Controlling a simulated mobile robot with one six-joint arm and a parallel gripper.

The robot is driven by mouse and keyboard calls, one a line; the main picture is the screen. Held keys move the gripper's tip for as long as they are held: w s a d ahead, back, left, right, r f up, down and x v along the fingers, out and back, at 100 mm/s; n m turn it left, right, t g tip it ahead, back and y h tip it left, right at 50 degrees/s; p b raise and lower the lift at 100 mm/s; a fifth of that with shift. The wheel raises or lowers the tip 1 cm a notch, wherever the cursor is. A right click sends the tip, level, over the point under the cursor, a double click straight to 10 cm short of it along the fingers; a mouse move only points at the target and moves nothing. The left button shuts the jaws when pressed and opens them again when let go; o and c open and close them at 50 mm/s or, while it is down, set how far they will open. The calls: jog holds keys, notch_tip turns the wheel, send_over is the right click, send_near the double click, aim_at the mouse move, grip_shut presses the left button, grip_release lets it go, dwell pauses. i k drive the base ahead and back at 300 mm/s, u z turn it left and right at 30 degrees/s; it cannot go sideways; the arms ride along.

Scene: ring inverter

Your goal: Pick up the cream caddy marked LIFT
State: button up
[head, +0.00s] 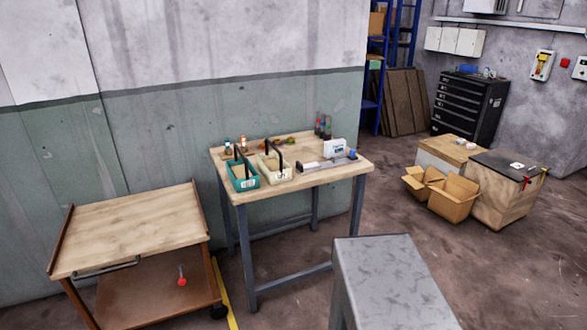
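The cream caddy (271,173) stands on the wooden-topped workbench (325,178), near its front left part. It is a small open box with a dark upright handle and a dark mark on its front end, too small to read. A teal caddy (243,181) of like shape, also with a dark handle, stands close on its left. My gripper is not in view.
Right of the caddies lie a grey tool (325,163) and a white box (334,147). Small bottles stand behind. A wooden-topped cart (130,228) is at left, a grey metal-topped stand (385,265) in front. Cardboard boxes (453,198) sit right, with bare floor between.

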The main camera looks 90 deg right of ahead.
aim_at(273, 159)
jog(key=u, duration=0.3)
jog(key=k, duration=0.4)
jog(key=z, duration=1.95)
jog(key=i, duration=0.95)
jog(key=z, duration=0.1)
jog(key=k, duration=0.35)
